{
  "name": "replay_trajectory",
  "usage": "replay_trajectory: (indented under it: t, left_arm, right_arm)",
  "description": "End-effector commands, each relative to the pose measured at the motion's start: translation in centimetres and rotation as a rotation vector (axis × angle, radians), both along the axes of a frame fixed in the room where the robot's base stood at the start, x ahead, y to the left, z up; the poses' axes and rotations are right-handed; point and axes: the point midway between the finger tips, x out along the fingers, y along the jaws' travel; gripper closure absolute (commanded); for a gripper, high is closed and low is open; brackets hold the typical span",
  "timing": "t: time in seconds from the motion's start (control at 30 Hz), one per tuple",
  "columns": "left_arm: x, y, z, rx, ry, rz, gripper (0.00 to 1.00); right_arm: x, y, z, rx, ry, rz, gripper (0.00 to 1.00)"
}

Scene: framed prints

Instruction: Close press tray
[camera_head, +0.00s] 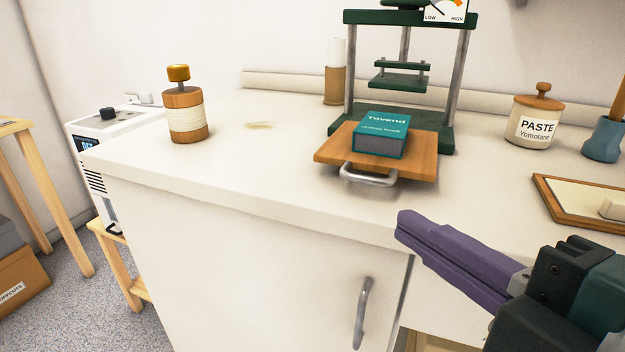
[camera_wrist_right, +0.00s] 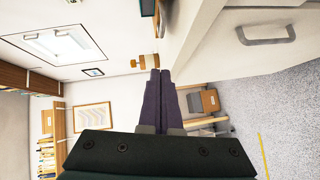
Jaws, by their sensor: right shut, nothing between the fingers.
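The press (camera_head: 459,80) is a dark green frame with grey posts, standing at the back of the white counter. Its wooden tray (camera_head: 422,168) juts out from the press toward the front, with a metal handle (camera_head: 368,179) on its front edge. My left gripper is out of view.
A cabinet handle (camera_head: 362,312) projects below.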

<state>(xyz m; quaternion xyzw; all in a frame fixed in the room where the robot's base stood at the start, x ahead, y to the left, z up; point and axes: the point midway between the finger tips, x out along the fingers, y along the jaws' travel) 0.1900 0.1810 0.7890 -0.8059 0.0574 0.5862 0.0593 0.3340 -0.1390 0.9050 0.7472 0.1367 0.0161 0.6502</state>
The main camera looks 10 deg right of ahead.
Motion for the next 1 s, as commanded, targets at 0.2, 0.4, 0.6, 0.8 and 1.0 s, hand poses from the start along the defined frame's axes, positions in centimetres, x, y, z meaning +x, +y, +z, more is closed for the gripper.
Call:
replay_trajectory:
  t: [0.2,0.4,0.6,0.8,1.0]
  left_arm:
    - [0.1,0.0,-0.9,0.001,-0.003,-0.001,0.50]
    - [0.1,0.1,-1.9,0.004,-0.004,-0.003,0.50]
    - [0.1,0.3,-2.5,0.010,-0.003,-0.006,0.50]
    - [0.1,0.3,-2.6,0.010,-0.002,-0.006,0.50]
    - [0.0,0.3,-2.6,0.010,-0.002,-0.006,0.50]
  right_arm:
    - [4.5,1.0,-0.8,0.002,-0.002,-0.002,1.00]
    - [8.1,1.2,-1.6,-0.002,0.000,-0.001,1.00]
    - [9.9,-0.1,-2.1,-0.001,0.002,-0.001,1.00]
    - [10.4,-0.5,-2.1,0.000,0.002,-0.001,1.00]
    - [10.4,-0.5,-2.1,0.000,0.002,-0.001,1.00]
